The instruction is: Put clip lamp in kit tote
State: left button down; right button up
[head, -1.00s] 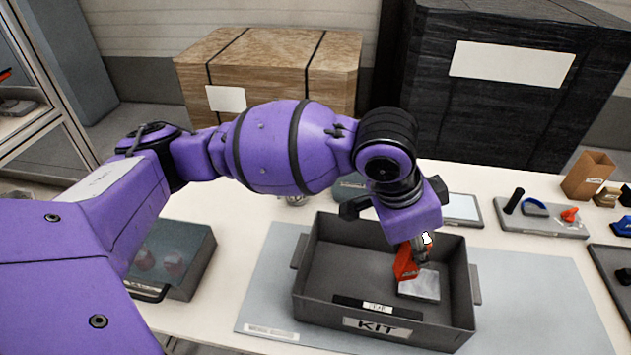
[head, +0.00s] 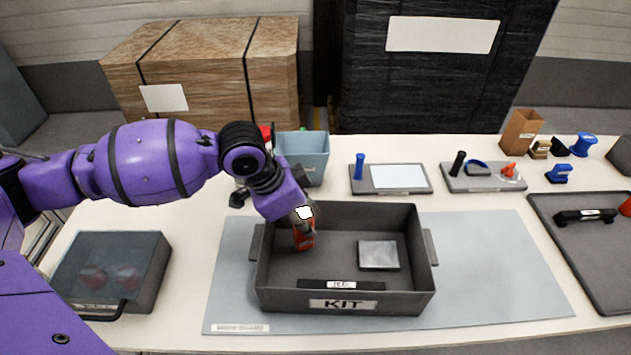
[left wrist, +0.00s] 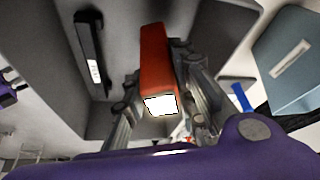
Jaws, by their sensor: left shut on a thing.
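The clip lamp (head: 304,240) is orange-red with a glowing white face. It is inside the left part of the grey kit tote (head: 345,304), low between the walls. I cannot tell whether it touches the floor. My left gripper (head: 303,226) is shut on the lamp and reaches down over the tote's left rear corner. In the left wrist view the lamp (left wrist: 156,55) stands between the two fingers of my left gripper (left wrist: 165,100), with the tote floor (left wrist: 120,25) behind it. My right gripper is not in view.
A silver flat packet (head: 378,255) and a black labelled bar (head: 341,285) lie in the tote. A blue-grey bin (head: 304,158) stands behind it. A lidded grey case (head: 112,270) is at left. Trays and small tools are at right. The mat (head: 490,270) right of the tote is clear.

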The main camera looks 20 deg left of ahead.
pick_arm(q)
jog(key=shift+w+a+f, duration=0.1)
jog(key=shift+a+f, duration=0.1)
jog(key=shift+f, duration=1.55)
jog(key=shift+f, duration=0.1)
jog(key=c, duration=1.4)
grip_release()
jog(key=v, duration=1.2)
jog(key=shift+p, duration=0.4)
jog(key=shift+d, duration=0.1)
